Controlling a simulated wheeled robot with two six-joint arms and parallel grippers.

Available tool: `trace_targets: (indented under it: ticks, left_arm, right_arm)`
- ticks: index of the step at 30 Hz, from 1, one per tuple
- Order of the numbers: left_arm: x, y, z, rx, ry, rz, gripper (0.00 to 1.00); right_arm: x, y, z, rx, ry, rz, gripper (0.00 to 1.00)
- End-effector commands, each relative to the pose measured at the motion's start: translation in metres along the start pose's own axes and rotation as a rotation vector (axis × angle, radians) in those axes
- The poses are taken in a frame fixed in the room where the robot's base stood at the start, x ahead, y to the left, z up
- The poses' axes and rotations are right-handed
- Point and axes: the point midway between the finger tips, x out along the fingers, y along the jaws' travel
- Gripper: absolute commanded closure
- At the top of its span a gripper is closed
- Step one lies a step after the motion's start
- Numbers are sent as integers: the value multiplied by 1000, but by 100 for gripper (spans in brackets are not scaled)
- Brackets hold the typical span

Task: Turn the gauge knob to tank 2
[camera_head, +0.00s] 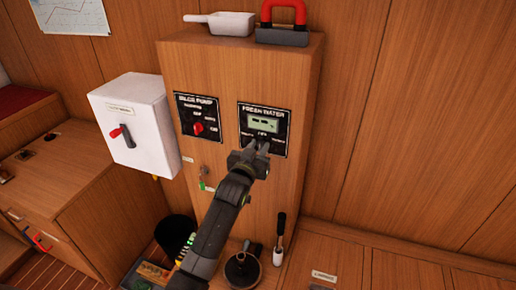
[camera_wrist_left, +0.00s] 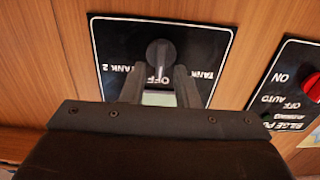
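The gauge knob (camera_wrist_left: 159,53) is a dark round knob on the black fresh water panel (camera_head: 265,128). In the left wrist view, where the lettering is upside down, its pointer aims at the OFF label. The TANK 2 label (camera_wrist_left: 120,68) is on the picture left and the other tank label (camera_wrist_left: 204,74) on the right. My left gripper (camera_wrist_left: 160,72) is open, its fingertips on either side of the knob's pointer end; I cannot tell whether they touch it. In the head view my left gripper (camera_head: 254,153) covers the knob. My right gripper is out of view.
The bilge pump panel (camera_head: 199,118) with a red knob (camera_head: 198,128) is beside the fresh water panel. A white box (camera_head: 137,122) with a red lever stands left. A white scoop (camera_head: 221,23) and a red-handled tool (camera_head: 283,25) lie on the cabinet top.

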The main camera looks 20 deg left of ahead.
Motion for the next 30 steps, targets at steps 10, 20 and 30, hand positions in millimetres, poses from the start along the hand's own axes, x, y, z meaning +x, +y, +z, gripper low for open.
trace_targets:
  ticks: [10,20,30]
  left_arm:
    - [0,0,0,0,-1,0,100]
    - [0,1,-1,66,-1,0,100]
    - [0,5,-2,319,-2,0,100]
  right_arm:
    - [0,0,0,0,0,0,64]
    - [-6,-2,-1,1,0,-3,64]
    - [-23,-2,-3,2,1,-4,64]
